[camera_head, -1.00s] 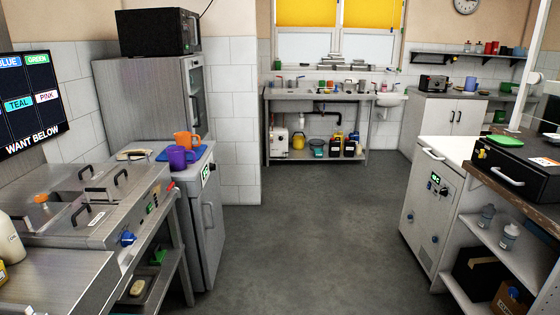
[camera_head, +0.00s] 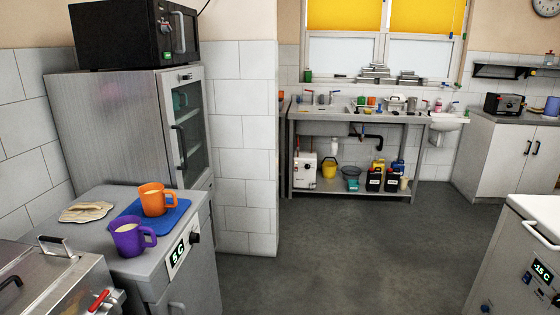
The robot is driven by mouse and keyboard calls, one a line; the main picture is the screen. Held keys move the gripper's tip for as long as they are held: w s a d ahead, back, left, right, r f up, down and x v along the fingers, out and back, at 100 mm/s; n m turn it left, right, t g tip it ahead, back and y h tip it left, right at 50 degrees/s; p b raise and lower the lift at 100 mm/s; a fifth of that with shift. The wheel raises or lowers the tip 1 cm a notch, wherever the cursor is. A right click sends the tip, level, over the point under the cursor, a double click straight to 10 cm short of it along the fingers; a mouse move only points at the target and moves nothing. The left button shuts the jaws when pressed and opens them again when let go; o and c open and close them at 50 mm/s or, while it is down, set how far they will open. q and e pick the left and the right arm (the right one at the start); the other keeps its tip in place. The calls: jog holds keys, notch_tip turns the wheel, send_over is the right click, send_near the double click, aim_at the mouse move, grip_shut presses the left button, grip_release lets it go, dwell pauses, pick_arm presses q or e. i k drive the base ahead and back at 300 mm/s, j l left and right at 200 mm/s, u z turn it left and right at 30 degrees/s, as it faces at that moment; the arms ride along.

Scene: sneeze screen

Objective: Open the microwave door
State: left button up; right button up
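A black box-shaped appliance, apparently the microwave (camera_head: 115,35), sits on top of a tall steel cabinet (camera_head: 105,125) at the upper left. Its narrow front faces right and is seen at a steep angle. A handle (camera_head: 180,33) and a small green display show on that front. The door appears shut. Neither of my grippers is in view.
A lower steel unit (camera_head: 150,265) stands before the cabinet, carrying an orange jug (camera_head: 155,200), a purple jug (camera_head: 128,238) and a blue mat (camera_head: 175,222). A white-topped unit (camera_head: 515,265) stands at the right. The grey floor (camera_head: 340,250) between is clear.

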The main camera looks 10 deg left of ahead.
aim_at(188, 34)
jog(key=i+l+u, duration=0.15)
jog(key=i+u, duration=0.2)
jog(key=i+l+u, duration=0.3)
jog(key=i, duration=0.2)
jog(key=i+l+u, duration=0.65)
jog(key=i+l, duration=0.25)
jog(key=i, duration=0.15)
